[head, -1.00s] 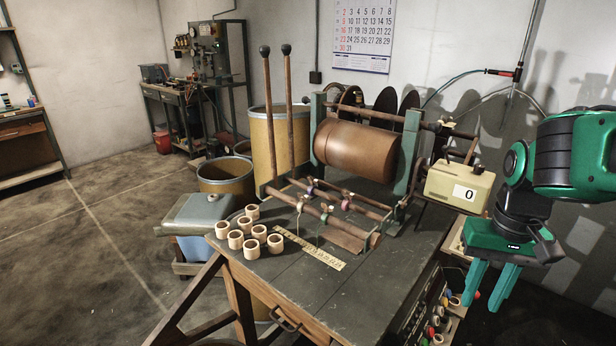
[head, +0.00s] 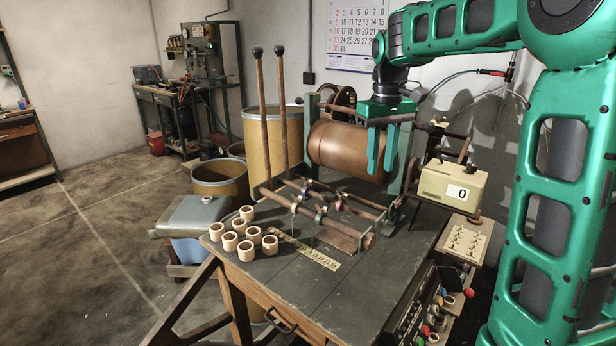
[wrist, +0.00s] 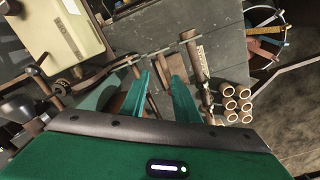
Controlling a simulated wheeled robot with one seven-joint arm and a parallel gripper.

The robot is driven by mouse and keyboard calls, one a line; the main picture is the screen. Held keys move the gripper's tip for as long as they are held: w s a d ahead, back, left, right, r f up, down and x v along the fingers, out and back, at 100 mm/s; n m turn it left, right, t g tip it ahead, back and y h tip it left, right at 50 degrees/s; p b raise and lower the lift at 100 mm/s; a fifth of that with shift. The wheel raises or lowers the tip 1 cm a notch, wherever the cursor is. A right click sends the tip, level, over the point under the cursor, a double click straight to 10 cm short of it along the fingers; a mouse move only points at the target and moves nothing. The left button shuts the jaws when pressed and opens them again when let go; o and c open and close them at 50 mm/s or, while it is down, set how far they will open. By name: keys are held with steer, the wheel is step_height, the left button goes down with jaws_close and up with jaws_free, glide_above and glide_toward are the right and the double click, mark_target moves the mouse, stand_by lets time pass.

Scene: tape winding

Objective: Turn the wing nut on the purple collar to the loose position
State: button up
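The purple collar (head: 304,188) is small and sits on the rear rod of the winding frame, below and left of the copper drum (head: 345,148). Its wing nut is too small to read for position. Near it are a pink collar (head: 338,204), a green collar (head: 319,217) and a pale collar (head: 294,207). My gripper (head: 381,170) points down in front of the drum's right end, above and right of the collars. Its two green fingers are apart with nothing between them; they also show in the wrist view (wrist: 161,74). I cannot pick out the purple collar in the wrist view.
Two tall levers (head: 260,110) rise left of the drum. A cream counter box (head: 453,187) reading 0 stands right. The table's front is clear.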

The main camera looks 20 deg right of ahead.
steer(key=w+a+n, duration=0.3)
steer(key=w+a, duration=0.3)
steer(key=w, duration=0.4)
steer(key=n, duration=0.3)
glide_above(308, 182)
steer(key=f, duration=1.1)
steer(key=shift+w+f, duration=0.1)
steer(key=shift+w, duration=0.25)
steer(key=shift+c, duration=0.7)
jaws_close()
steer(key=shift+d, duration=0.15)
